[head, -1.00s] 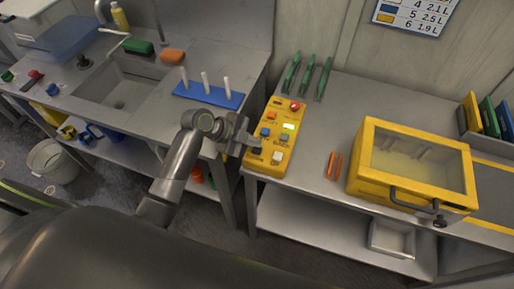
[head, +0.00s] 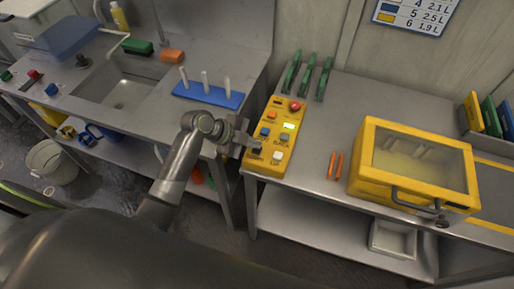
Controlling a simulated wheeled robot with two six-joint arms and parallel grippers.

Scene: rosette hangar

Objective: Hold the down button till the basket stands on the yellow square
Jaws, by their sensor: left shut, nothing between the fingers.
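I cannot make out the basket or a yellow square. My right gripper is out of view.
A yellow case (head: 372,190) with a clear lid stands right of the box, with two orange sticks (head: 335,166) between. Green clips (head: 308,76) lie behind the box. A blue peg rack (head: 208,96) stands on the sink counter, left across a gap.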

